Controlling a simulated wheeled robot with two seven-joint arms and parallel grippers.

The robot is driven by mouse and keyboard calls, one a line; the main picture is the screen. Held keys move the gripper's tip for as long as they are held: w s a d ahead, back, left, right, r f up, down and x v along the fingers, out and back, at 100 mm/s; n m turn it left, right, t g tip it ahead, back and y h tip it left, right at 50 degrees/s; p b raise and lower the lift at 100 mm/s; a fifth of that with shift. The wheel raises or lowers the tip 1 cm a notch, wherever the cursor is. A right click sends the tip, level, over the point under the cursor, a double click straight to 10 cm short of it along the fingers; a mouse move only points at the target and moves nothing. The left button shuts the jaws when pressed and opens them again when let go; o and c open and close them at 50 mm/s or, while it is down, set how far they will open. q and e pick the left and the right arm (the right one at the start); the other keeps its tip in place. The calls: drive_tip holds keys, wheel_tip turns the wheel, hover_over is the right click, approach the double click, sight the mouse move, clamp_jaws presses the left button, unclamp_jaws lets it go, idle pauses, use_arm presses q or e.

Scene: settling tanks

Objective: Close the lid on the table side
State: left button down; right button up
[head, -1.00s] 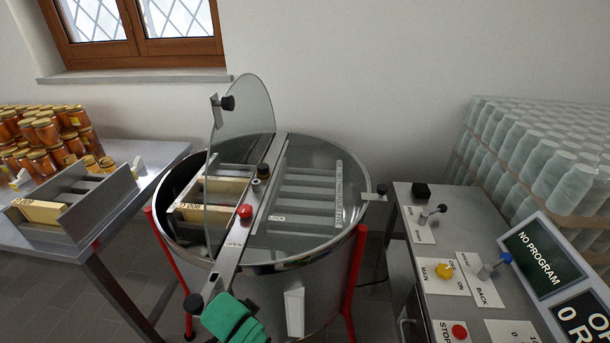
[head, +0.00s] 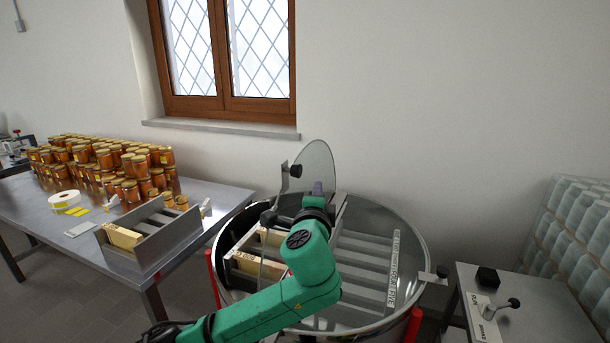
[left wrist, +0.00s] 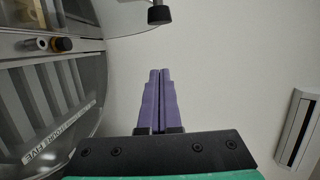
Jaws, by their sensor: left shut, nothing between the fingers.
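The clear table-side lid (head: 320,162) stands raised, near upright, over the left half of the round steel drum (head: 424,290) in the head view. A black knob (head: 296,171) is on its left edge. My left arm reaches across the drum, and my left gripper (head: 317,188) is close to the raised lid; contact cannot be told. In the left wrist view its purple fingers (left wrist: 154,100) are together and empty, with a black knob (left wrist: 159,14) beyond them. The other clear lid (head: 365,255) lies flat over the right half. My forearm hides part of the drum's middle. My right gripper is not in view.
A steel table (head: 60,225) with jars (head: 110,160) and a frame holder (head: 165,240) stands at left. Frames (head: 255,268) sit in the drum's open half. A control cabinet (head: 545,305) stands at right, with wrapped jars (head: 575,225) behind.

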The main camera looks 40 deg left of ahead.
use_arm(q)
drive_tip(key=w+a+p, duration=0.4)
drive_tip(key=a, duration=0.3)
drive_tip(key=shift+a, duration=0.25)
drive_tip(key=shift+w+f, duration=0.15)
drive_tip(key=shift+w, duration=0.05)
